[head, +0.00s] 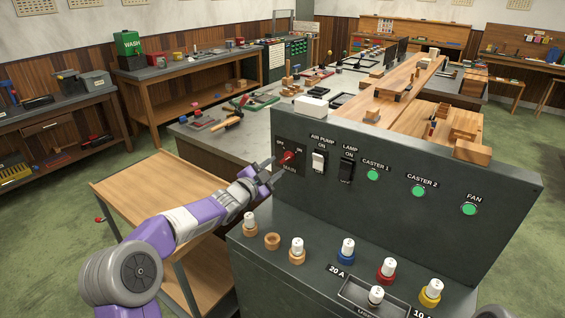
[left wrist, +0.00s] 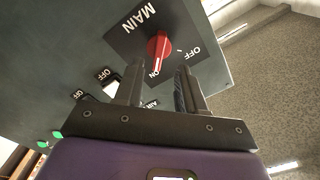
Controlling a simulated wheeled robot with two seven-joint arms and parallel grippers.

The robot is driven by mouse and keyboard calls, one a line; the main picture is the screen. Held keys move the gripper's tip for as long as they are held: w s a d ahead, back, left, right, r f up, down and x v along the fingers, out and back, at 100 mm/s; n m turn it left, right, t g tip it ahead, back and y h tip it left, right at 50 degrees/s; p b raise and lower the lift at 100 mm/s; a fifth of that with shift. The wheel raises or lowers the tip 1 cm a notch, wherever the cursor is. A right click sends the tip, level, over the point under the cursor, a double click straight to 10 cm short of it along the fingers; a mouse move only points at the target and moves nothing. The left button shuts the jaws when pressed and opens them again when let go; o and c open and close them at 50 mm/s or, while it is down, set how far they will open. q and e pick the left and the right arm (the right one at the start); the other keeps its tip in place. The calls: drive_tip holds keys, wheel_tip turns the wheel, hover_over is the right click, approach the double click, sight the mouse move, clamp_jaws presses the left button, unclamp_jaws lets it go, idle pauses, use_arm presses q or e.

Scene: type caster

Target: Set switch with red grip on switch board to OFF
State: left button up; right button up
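The switch board (head: 400,160) is a dark grey panel standing on a dark cabinet. Its main switch with the red grip (head: 288,157) sits on a dark plate at the panel's left end. In the left wrist view the red grip (left wrist: 158,48) shows between the MAIN, ON and OFF labels, its lower end toward ON. My left gripper (head: 268,168) is just in front of and left of the switch. In the left wrist view its two fingers (left wrist: 157,80) are apart, with the grip beyond their tips in line with the gap. Nothing is held. My right gripper is out of view.
Right of the main switch are the air pump switch (head: 318,162), the lamp switch (head: 346,170) and green lamps (head: 418,191). Several fuse caps stand on the cabinet's ledge (head: 320,270) below. A wooden cart (head: 150,185) is left of the cabinet, under my left arm.

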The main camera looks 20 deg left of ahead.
sight(284, 160)
use_arm(q)
drive_tip(key=shift+f+x, duration=0.2)
drive_tip(key=shift+x, duration=2.2)
drive_tip(key=shift+c, duration=0.4)
clamp_jaws()
